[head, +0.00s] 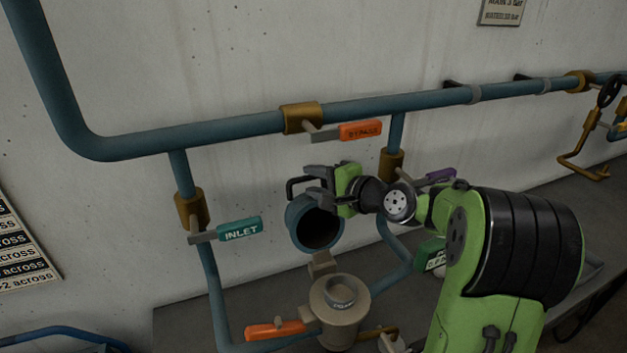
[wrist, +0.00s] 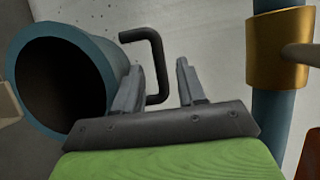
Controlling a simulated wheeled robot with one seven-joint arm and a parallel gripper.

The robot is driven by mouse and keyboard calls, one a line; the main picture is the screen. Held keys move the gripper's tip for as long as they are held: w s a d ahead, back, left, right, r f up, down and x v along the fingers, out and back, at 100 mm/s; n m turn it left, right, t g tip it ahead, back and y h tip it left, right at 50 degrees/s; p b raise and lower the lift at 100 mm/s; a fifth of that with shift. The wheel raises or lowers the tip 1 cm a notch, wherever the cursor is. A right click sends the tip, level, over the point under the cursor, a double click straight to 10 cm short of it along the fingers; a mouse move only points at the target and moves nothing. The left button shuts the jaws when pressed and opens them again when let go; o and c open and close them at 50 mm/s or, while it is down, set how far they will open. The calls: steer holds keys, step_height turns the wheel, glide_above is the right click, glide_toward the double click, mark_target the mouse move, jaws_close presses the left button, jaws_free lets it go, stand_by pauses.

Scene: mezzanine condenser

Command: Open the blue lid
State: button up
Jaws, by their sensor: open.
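The blue lid (head: 318,230) is a round, hollow cap joined by a hinge bracket (head: 322,264) to the beige housing (head: 340,318). It is tilted up off the housing, with its dark inside facing out. The housing's round mouth is uncovered and shows a grey metal ring. A black bent handle (head: 291,187) sticks out from the lid's back. My gripper (head: 314,184) is open beside the lid at the handle. In the wrist view the lid (wrist: 65,85) is at left, and the handle (wrist: 158,60) shows between the two fingertips (wrist: 155,80); I cannot tell whether they touch it.
Blue pipes run along the wall. Near the lid are a green INLET lever (head: 239,230), an orange BYPASS lever (head: 360,131), a purple lever (head: 440,176) and an orange lever (head: 275,330) beside the housing. A brass fitting (wrist: 279,50) is close at right in the wrist view.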

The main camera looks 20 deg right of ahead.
steer(key=shift+w+a+f, duration=0.1)
steer(key=shift+w+a, duration=0.1)
steer(key=shift+w, duration=0.2)
jaws_close()
steer(key=shift+s+f+b, duration=0.1)
steer(key=shift+s+b, duration=0.05)
steer(key=shift+b, duration=0.2)
